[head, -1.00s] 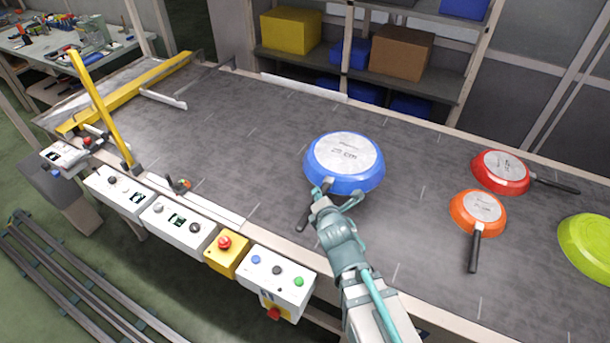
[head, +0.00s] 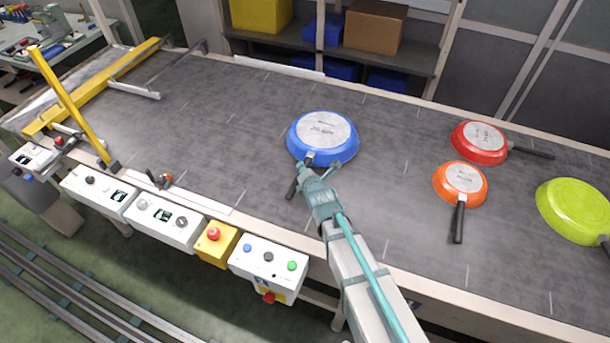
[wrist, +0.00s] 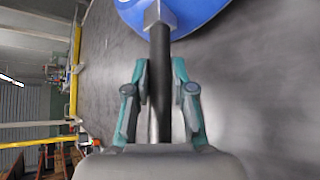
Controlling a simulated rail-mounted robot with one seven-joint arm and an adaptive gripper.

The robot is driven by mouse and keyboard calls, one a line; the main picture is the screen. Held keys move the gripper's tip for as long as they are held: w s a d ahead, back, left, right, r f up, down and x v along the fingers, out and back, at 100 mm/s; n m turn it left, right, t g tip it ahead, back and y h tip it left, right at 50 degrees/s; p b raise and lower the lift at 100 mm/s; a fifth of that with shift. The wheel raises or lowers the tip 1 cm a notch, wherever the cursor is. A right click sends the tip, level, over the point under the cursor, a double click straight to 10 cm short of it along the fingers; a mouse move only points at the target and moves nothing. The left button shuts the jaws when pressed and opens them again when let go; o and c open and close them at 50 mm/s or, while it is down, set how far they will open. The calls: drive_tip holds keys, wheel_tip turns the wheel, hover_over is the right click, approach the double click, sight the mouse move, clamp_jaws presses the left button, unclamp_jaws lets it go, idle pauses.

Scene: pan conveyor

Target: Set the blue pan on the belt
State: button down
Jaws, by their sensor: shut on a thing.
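The blue pan (head: 323,140) is upside down over the middle of the grey belt (head: 230,120), its pale base facing up. Its dark handle (head: 292,187) points toward the belt's near edge. I cannot tell whether the pan touches the belt or is held slightly above it. My gripper (head: 306,170) is shut on the handle close to the pan body. In the wrist view, the black handle (wrist: 160,85) runs between the two teal fingers of my gripper (wrist: 160,75), and part of the blue pan (wrist: 185,14) shows at the top.
A red pan (head: 478,143), an orange pan (head: 461,183) and a green pan (head: 574,210) lie upside down to the right. Control boxes (head: 268,262) line the near edge. A yellow bar (head: 72,105) rises at the left. The belt's left half is mostly clear.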

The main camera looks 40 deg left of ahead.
drive_tip(key=shift+w+a+f+b, duration=0.1)
drive_tip(key=shift+f+b, duration=0.55)
drive_tip(key=shift+f, duration=0.25)
drive_tip(key=shift+w+a+f+b, duration=0.1)
drive_tip(key=shift+f+b, duration=0.5)
drive_tip(key=shift+f, duration=0.25)
drive_tip(key=c, duration=1.3)
unclamp_jaws()
drive_tip(key=shift+f, duration=0.1)
drive_tip(key=shift+o, duration=0.2)
drive_tip(key=b+v, duration=0.3)
drive_tip(key=v, duration=0.9)
